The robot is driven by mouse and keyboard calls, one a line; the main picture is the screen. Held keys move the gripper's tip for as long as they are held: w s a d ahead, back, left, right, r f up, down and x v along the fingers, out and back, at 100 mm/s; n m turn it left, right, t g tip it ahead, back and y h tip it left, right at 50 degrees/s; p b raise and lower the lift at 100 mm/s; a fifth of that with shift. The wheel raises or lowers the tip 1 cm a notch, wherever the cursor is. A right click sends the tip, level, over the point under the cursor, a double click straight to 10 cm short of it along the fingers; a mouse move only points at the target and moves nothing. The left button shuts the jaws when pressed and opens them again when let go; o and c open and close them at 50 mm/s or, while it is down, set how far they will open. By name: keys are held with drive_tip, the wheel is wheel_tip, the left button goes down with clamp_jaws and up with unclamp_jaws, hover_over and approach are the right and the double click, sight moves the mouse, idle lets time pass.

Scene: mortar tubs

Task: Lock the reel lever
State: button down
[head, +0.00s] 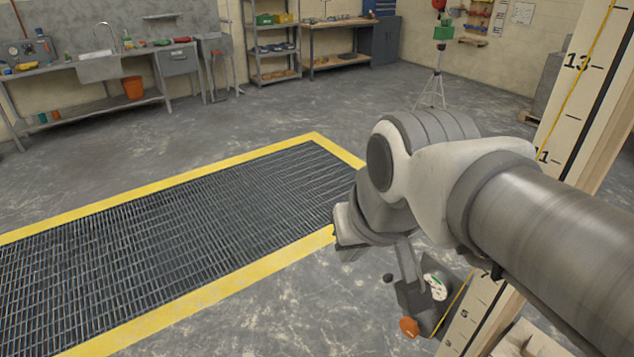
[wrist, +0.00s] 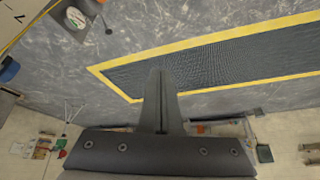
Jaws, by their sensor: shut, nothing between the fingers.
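The reel (head: 437,287) is a dark housing with a round white and green face, low beside the marked post in the head view. A dark round knob (head: 388,278) and an orange knob (head: 408,327) stick out on its left; I cannot tell which belongs to the lever. The reel's face (wrist: 75,17) and dark knob (wrist: 108,31) show at the top left of the wrist view. My gripper (head: 412,276) points down, just above the reel in the head picture. In the wrist view its fingers (wrist: 161,78) are shut and empty, apart from the knob.
A tall marked post (head: 575,85) with a yellow line stands at the right. A yellow-edged floor grating (head: 180,230) lies to the left. A tripod (head: 434,85), workbench (head: 335,30) and sink bench (head: 100,70) are far back. The floor between is clear.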

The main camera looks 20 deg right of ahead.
drive_tip(key=w+d+f+m+g+b, duration=0.2)
drive_tip(key=w+d+f+m+b, duration=0.5)
drive_tip(key=w+d+f+b, duration=0.45)
drive_tip(key=m+g+b, duration=0.1)
drive_tip(key=m+b, duration=0.5)
drive_tip(key=b, duration=0.2)
hover_over(388, 276)
drive_tip(key=s, duration=0.3)
drive_tip(key=s+x, duration=0.3)
drive_tip(key=x, duration=1.1)
drive_tip(key=shift+a+f, duration=0.3)
drive_tip(key=shift+f, duration=0.4)
drive_tip(key=b+x, duration=0.1)
drive_tip(key=x, duration=0.3)
drive_tip(key=b+x, duration=0.1)
drive_tip(key=x, duration=0.4)
drive_tip(key=b+x, duration=0.1)
drive_tip(key=x, duration=0.4)
drive_tip(key=shift+s+d, duration=0.2)
drive_tip(key=shift+d, duration=0.05)
drive_tip(key=shift+h, duration=0.3)
